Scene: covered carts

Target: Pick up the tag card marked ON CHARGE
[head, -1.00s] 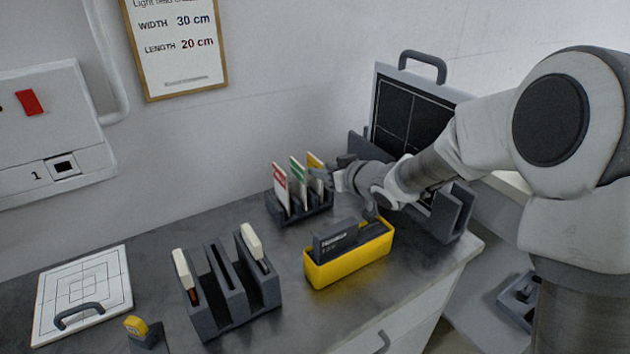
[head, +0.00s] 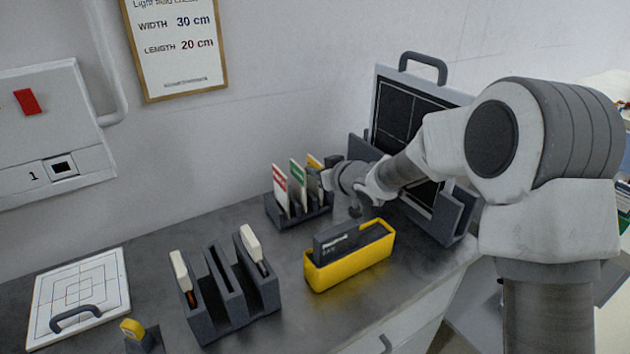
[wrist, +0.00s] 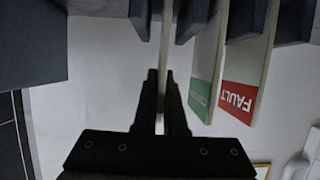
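A small dark rack (head: 300,217) holds upright tag cards by the wall. In the head view they are a red-topped card (head: 280,184), a green-topped card (head: 297,176) and a yellow-topped card (head: 315,161). In the wrist view the red card (wrist: 240,92) reads FAULT; the text on the green card (wrist: 200,98) is too small to read. My gripper (wrist: 160,75) has its two black fingers close together on either side of a third card (wrist: 164,40), seen edge-on, apparently the yellow one. Its face and wording are hidden. My gripper (head: 325,180) is at the rack's right end.
A yellow box (head: 350,272) with dark items stands in front of the rack. A dark holder (head: 228,305) with white-topped items is left of it. A framed dark panel (head: 405,120) stands in a holder close to my arm at the right. The wall (head: 270,90) is behind the rack.

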